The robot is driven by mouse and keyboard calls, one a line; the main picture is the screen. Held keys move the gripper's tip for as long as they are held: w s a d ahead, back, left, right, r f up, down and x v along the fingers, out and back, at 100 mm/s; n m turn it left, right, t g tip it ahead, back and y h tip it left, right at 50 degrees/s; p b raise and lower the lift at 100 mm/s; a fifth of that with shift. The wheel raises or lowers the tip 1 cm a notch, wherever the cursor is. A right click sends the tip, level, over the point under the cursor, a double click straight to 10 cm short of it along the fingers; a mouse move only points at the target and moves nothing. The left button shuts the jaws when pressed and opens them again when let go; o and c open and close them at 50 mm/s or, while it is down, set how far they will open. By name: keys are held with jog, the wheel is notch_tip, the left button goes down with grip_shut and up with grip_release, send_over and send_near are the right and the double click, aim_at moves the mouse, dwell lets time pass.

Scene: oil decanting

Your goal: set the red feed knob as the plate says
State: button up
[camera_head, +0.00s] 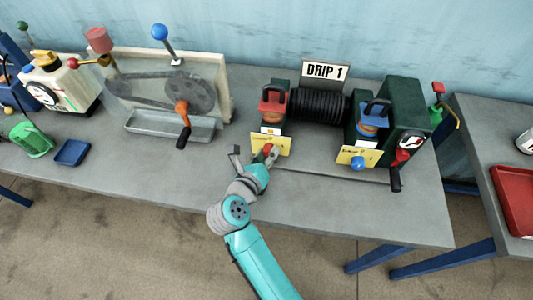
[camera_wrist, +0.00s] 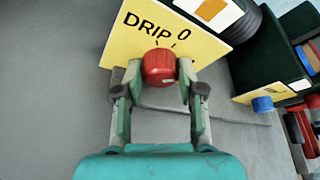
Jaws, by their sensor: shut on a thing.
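The red feed knob (camera_head: 268,148) sits on the front of a yellow label (camera_head: 284,146) at the left green block. In the wrist view the red knob (camera_wrist: 158,62) stands on the yellow label (camera_wrist: 122,48), which reads "DRIP" and "0" with short dark tick marks above the knob. My gripper (camera_wrist: 158,74) is shut on the knob, one finger on each side. The knob's pointer direction cannot be made out. The white plate (camera_head: 325,71) behind the black ribbed cylinder reads "DRIP 1".
A blue knob (camera_head: 358,162) sits on the right yellow label. A red lever with a black handle (camera_head: 396,178) hangs at the right green block. An orange crank (camera_head: 182,114) stands left over a grey tray (camera_head: 150,124).

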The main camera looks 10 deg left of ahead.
jog(key=shift+d+m+y, duration=0.15)
jog(key=shift+m+y, duration=1.05)
jog(key=shift+m, duration=0.4)
jog(key=o, duration=0.9)
jog(key=shift+c, duration=0.2)
jog(key=shift+s+r, duration=0.1)
jog(key=v, duration=1.1)
jog(key=shift+s+r, duration=0.3)
jog(key=shift+r, duration=0.05)
